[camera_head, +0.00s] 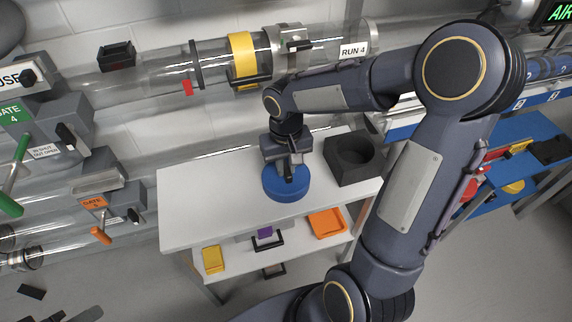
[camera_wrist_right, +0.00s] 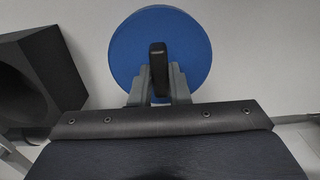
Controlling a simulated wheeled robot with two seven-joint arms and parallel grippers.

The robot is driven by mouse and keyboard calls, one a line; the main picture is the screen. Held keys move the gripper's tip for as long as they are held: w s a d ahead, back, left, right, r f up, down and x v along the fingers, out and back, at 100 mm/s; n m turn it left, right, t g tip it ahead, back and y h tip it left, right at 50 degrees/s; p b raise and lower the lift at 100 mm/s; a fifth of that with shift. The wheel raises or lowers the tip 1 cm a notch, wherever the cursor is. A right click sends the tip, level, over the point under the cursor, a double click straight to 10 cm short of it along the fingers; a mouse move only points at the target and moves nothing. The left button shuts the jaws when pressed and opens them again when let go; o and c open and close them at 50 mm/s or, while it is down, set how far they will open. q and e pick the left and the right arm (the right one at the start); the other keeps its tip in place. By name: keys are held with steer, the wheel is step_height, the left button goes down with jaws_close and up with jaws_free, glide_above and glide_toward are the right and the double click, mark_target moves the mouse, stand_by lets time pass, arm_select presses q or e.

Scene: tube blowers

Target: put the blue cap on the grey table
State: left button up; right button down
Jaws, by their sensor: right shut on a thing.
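The blue cap (camera_head: 287,186) is a round disc at the grey table (camera_head: 205,190), near the middle of its top. In the right wrist view the blue cap (camera_wrist_right: 190,50) lies straight ahead of my right gripper (camera_wrist_right: 159,88), with a dark upright handle between the fingers. My right gripper (camera_head: 288,172) comes down from above and is shut on the cap's handle. The cap looks level and at the tabletop; I cannot tell whether it rests fully on it. My left gripper is not in view.
A black open box (camera_head: 352,160) stands on the table just right of the cap. The lower shelf holds a yellow item (camera_head: 212,259) and an orange tray (camera_head: 327,222). Clear tubes with a yellow band (camera_head: 243,58) run behind. The table's left part is free.

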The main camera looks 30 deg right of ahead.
mark_target(286, 168)
steer(key=shift+f, duration=0.15)
steer(key=c, duration=1.4)
jaws_free()
steer(key=shift+r, duration=0.35)
step_height(286, 168, up, 11)
steer(key=p, duration=0.3)
steer(key=s+a+t+y, duration=0.1)
steer(key=s+t, duration=0.1)
steer(key=s, duration=0.3)
steer(key=s+a+t+y, duration=0.1)
steer(key=s+a, duration=0.1)
steer(key=s, duration=0.3)
steer(key=s+a+n+t+y, duration=0.1)
steer(key=s+a+t, duration=0.1)
steer(key=s, duration=0.4)
steer(key=shift+r+t+y, duration=0.25)
steer(key=shift+t+y, duration=0.05)
steer(key=shift+y, duration=0.1)
